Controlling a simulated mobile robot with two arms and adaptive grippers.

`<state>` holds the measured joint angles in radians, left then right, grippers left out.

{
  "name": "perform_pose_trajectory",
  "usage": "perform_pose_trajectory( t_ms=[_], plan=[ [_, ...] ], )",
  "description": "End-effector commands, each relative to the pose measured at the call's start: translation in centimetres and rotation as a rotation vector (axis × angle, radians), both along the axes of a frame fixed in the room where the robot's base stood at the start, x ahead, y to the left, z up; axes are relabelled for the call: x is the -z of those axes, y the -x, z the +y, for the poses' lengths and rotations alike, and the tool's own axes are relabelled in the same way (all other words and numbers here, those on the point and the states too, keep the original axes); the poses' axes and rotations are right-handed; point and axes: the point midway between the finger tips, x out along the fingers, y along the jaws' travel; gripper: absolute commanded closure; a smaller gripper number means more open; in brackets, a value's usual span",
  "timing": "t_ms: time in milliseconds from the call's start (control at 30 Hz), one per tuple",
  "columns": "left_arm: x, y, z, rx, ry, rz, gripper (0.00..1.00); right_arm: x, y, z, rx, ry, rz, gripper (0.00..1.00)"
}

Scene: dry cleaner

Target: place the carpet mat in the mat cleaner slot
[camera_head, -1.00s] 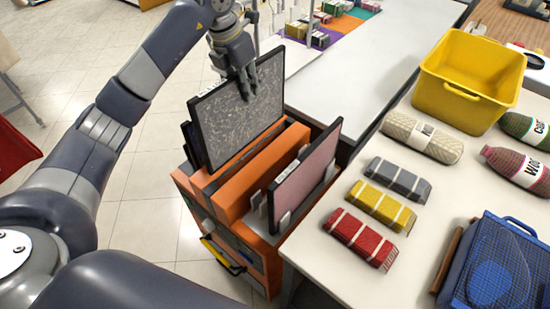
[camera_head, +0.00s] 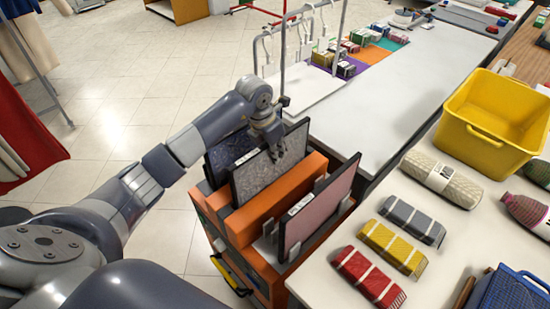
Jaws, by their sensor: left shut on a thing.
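My left gripper (camera_head: 275,150) is shut on the top edge of a grey speckled carpet mat (camera_head: 262,180) with a dark frame. The mat stands upright over the orange mat cleaner (camera_head: 260,213), between a dark blue mat (camera_head: 226,152) behind it and a pink mat (camera_head: 320,212) in front. Its lower edge is close to the orange top near the middle; I cannot tell whether it is inside a slot. The pink mat stands between grey metal holders. My right gripper is not in view.
A white table at the right holds grey (camera_head: 412,218), yellow (camera_head: 393,246) and red (camera_head: 368,277) folded bundles, a cream roll (camera_head: 440,178) and a yellow bin (camera_head: 495,120). A hanging rail (camera_head: 283,50) stands behind the cleaner. The tiled floor at the left is mostly clear.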

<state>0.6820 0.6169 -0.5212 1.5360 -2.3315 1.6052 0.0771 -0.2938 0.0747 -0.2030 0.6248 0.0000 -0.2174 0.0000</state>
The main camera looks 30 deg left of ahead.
Motion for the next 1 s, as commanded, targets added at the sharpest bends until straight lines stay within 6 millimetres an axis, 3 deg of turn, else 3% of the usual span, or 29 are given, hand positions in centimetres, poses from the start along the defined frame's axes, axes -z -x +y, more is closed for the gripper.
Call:
perform_pose_trajectory(
  t_ms=[300, 633, 667, 733, 1000],
  plan=[
    [3.6, 0.0, 0.0, -0.001, 0.001, 0.0, 1.0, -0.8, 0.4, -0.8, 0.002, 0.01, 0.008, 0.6],
    [4.1, 0.0, 0.0, 0.0, -0.001, -0.001, 1.0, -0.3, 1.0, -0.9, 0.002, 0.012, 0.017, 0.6],
    [4.2, 0.0, 0.0, 0.0, -0.001, 0.0, 0.85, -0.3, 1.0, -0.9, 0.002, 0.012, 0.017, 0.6],
    [4.1, 0.0, 0.0, 0.0, -0.001, 0.001, 0.69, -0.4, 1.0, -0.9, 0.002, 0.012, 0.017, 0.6],
    [4.0, 0.0, 0.0, 0.0, 0.0, 0.001, 0.67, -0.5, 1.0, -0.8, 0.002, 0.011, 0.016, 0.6]
  ],
)
